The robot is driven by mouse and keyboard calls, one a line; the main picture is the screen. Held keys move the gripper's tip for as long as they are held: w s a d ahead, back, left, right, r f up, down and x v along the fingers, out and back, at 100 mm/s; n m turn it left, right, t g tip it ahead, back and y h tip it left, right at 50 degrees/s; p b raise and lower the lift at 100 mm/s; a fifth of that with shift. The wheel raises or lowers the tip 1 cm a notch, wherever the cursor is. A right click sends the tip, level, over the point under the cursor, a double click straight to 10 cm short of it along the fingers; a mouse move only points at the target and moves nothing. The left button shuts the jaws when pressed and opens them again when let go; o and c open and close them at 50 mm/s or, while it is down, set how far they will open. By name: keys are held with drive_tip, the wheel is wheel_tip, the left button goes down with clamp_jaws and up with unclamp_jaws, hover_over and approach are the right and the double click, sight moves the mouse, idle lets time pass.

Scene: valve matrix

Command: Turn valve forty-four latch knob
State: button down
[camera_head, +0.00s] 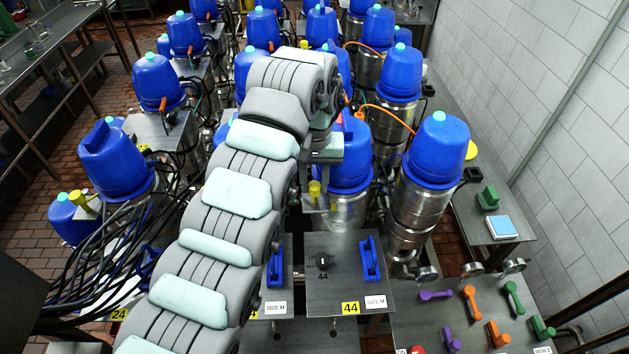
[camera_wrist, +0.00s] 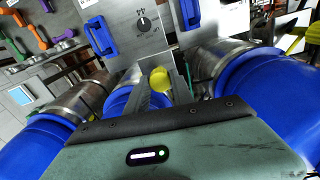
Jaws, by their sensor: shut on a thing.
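The yellow latch knob (camera_head: 315,188) stands above the far end of the grey panel (camera_head: 335,285) marked 44, in front of a blue-capped valve (camera_head: 345,160). My gripper (camera_head: 318,203) is at this knob. In the wrist view my gripper (camera_wrist: 162,88) is shut on the yellow knob (camera_wrist: 159,79), with a finger on either side. The knob's lower part is hidden by the fingers. The panel carries a black dial (camera_head: 322,261) marked 44 and a blue handle (camera_head: 370,260). The dial also shows in the wrist view (camera_wrist: 143,24).
Steel cylinders with blue caps (camera_head: 430,170) crowd both sides of my gripper. A neighbouring panel's blue handle (camera_head: 275,268) is close to my arm. Coloured handles (camera_head: 470,300) lie on a grey table at the lower right. An orange cable (camera_head: 385,117) runs behind.

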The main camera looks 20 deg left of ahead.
sight(314, 185)
drive_tip(key=c, duration=1.1)
unclamp_jaws()
drive_tip(key=shift+r, duration=0.1)
wheel_tip(314, 185, up, 11)
drive_tip(key=p, duration=0.3)
drive_tip(key=shift+s, duration=0.1)
